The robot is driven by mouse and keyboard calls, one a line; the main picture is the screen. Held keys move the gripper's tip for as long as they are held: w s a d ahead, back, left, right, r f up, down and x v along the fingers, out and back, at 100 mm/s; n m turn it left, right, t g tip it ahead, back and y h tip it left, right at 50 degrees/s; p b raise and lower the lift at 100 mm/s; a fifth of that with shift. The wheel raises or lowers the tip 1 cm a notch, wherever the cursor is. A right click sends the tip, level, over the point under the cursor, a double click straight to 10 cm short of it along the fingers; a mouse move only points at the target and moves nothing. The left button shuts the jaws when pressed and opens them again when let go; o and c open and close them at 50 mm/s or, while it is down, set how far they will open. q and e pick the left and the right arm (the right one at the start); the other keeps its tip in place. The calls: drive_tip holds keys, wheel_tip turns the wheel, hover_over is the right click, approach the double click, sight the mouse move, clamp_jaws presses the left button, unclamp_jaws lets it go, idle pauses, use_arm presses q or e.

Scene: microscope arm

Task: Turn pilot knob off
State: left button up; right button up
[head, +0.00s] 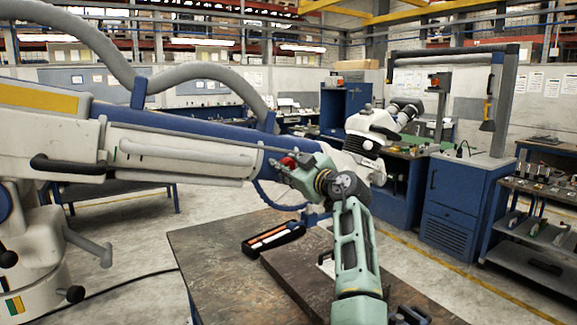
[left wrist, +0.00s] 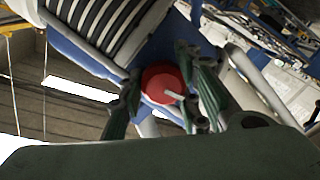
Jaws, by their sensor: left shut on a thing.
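The pilot knob (head: 288,162) is a small red knob at the front end of the large white and blue microscope arm (head: 190,140). In the left wrist view the knob (left wrist: 160,80) is a round red disc with a pale pointer on its face. My green left gripper (head: 282,168) has its fingers on both sides of the knob and is shut on it; the fingers also show in the left wrist view (left wrist: 165,95). In the head view the fingers partly cover the knob. My right gripper is not in view.
The white microscope head (head: 368,122) is just right of and behind my gripper. A dark table (head: 215,255) stands below, with a black and orange tool case (head: 272,238) on it. Workbenches and a blue cabinet (head: 450,205) stand at the back right.

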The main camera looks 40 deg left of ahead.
use_arm(q)
drive_tip(key=shift+w+r+m, duration=0.1)
drive_tip(key=shift+r+m, duration=0.05)
drive_tip(key=shift+m, duration=0.15)
drive_tip(key=m+b, duration=0.1)
drive_tip(key=m, duration=0.1)
drive_tip(key=shift+m, duration=0.4)
drive_tip(key=m, duration=0.3)
drive_tip(key=shift+m, duration=0.3)
drive_tip(key=m+p, duration=0.1)
drive_tip(key=m, duration=0.3)
drive_tip(key=shift+m, duration=0.3)
drive_tip(key=m, duration=0.2)
drive_tip(key=f+m+p, duration=0.1)
drive_tip(key=m, duration=0.1)
drive_tip(key=shift+m+p, duration=0.3)
drive_tip(key=shift+m, duration=0.1)
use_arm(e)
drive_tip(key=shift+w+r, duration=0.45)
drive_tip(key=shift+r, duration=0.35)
use_arm(q)
drive_tip(key=shift+m, duration=0.3)
drive_tip(key=shift+f, duration=0.1)
